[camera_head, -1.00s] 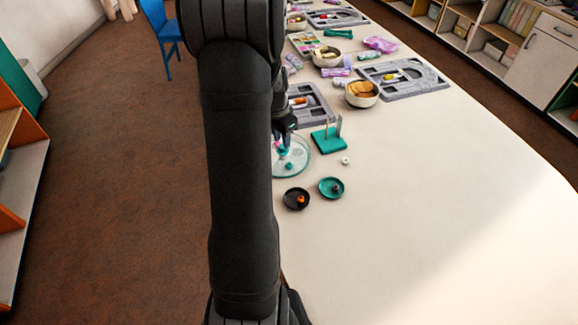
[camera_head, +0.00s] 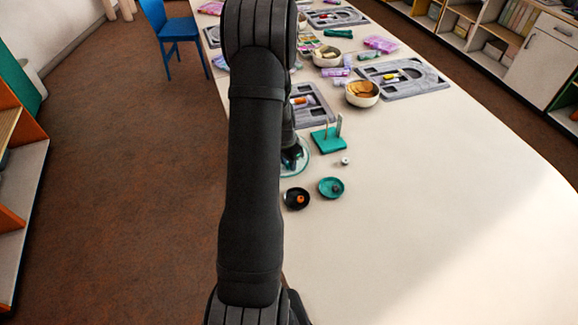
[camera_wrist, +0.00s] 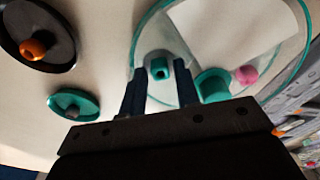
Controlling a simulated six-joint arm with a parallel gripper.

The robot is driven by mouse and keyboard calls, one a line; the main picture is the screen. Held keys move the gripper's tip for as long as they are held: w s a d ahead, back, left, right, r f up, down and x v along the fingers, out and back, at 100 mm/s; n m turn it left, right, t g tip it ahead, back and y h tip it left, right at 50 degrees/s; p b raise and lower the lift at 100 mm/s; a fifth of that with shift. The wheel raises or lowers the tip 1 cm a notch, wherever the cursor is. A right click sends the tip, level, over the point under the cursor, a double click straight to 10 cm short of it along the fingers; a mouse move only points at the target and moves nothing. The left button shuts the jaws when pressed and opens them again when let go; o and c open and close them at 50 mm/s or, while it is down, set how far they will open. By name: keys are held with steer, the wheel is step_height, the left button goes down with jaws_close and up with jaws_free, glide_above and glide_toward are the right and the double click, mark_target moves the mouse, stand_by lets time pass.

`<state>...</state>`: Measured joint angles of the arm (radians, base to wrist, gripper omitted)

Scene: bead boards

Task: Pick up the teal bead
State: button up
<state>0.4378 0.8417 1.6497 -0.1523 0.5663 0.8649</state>
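In the wrist view a small teal bead (camera_wrist: 159,70) with a dark hole lies between the two fingers of my gripper (camera_wrist: 160,80). The fingers stand apart, with what looks like a narrow gap on each side of the bead; contact cannot be made out. The bead is over a clear round dish (camera_wrist: 139,42), also seen in the head view (camera_head: 304,168). A larger teal piece (camera_wrist: 212,82) sits right of the fingers, beside a pink bead (camera_wrist: 246,75). In the head view my gripper (camera_head: 293,160) is low over the dish and hides the beads.
A black dish (camera_head: 291,206) with an orange bead and a teal dish (camera_head: 325,193) with a dark bead stand in front. A teal peg stand (camera_head: 327,146) with upright pegs is right of the clear dish. The table's right front is clear.

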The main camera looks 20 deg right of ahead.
steer(key=shift+f, duration=0.1)
jaws_close()
stand_by(0.3)
